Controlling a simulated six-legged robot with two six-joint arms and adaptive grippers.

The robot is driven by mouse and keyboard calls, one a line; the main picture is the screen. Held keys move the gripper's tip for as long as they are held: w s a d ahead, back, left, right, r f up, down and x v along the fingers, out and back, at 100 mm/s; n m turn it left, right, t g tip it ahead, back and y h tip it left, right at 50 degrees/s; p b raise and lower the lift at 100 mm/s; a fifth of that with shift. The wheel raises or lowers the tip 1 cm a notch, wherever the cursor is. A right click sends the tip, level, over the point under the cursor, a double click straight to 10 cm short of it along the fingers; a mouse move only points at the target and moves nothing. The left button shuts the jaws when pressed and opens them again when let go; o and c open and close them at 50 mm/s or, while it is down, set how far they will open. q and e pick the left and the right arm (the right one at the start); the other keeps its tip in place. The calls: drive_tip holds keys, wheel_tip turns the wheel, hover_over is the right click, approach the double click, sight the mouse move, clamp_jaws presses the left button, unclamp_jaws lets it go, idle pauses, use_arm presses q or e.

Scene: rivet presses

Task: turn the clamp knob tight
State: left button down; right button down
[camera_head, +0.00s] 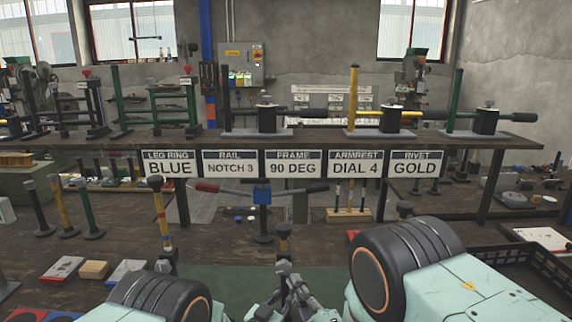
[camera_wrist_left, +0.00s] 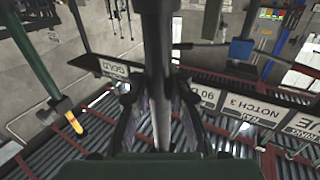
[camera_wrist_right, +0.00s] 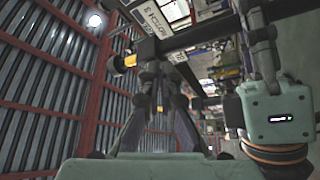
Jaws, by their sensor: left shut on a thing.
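A blue clamp block (camera_head: 262,196) on a post stands mid-bench, with a bar across it, red at its left end and dark at its right. I cannot tell which dark knob is the clamp knob. My right gripper (camera_head: 290,284) is just in front of a short banded post (camera_head: 283,243) with a dark top. Its fingers converge in the right wrist view (camera_wrist_right: 156,78), near a dark bar with a yellow band (camera_wrist_right: 126,63); whether they touch it is unclear. My left gripper (camera_wrist_left: 160,112) is shut on a dark rod (camera_wrist_left: 158,65), whose far end is cut off.
A shelf (camera_head: 350,140) with label plates and several posts spans the bench behind. Knobbed posts (camera_head: 62,208) stand at left, by small blocks (camera_head: 94,269). A black crate (camera_head: 510,262) is at right. My arms cover the front of the bench.

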drive_tip(key=s, duration=0.6)
drive_tip(key=shift+d+f, duration=0.25)
drive_tip(key=shift+d, duration=0.05)
drive_tip(key=shift+r, duration=0.1)
drive_tip(key=w+d+r, duration=0.1)
drive_tip(key=w+r, duration=0.1)
drive_tip(key=w, duration=0.4)
drive_tip(key=shift+r, duration=0.15)
idle(0.6)
drive_tip(key=shift+a, duration=0.35)
idle(0.8)
